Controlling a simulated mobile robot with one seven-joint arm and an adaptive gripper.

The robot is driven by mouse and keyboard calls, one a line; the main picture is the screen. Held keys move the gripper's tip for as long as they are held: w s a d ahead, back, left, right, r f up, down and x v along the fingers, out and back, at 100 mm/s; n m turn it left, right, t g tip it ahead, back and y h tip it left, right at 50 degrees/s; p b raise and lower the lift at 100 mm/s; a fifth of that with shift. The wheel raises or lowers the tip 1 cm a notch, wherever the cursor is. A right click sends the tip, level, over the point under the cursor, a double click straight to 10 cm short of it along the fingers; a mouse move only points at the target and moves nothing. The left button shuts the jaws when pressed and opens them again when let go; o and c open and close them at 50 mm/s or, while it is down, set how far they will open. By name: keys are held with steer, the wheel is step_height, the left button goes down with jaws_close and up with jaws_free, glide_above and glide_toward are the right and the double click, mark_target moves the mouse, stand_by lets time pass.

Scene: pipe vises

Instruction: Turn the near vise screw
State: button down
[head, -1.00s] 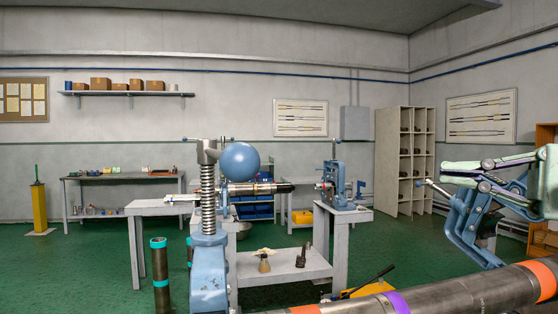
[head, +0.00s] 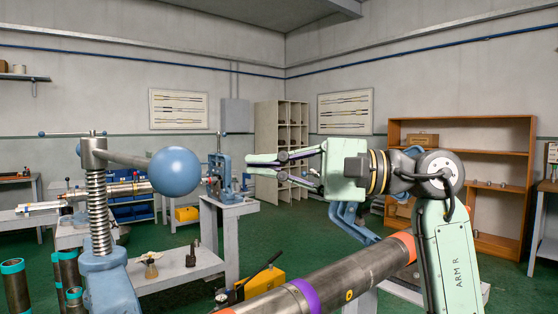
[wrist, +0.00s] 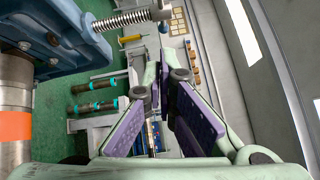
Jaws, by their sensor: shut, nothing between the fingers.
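The near vise's upright steel screw (head: 98,212) stands at the left of the head view, above its blue body (head: 108,285). A bar runs through the screw's head (head: 93,153) and ends in a large blue ball (head: 175,171) towards me. In the wrist view the screw (wrist: 122,19) lies sideways at the top, beside the blue vise frame (wrist: 58,35). My gripper (head: 249,164) is level, pointing left, to the right of the ball in the picture and apart from it. Its fingers (wrist: 160,68) are closed together with nothing between them.
A thick pipe with purple and orange bands (head: 340,277) runs across the front below my arm. A second blue vise (head: 220,170) stands on a bench farther back. A yellow pump (head: 264,283) sits low in the middle. The air between ball and gripper looks clear.

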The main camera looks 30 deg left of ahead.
steer(key=s+a+r+p, duration=0.1)
steer(key=s+a+p, duration=0.1)
steer(key=s, duration=0.4)
steer(key=shift+a, duration=0.9)
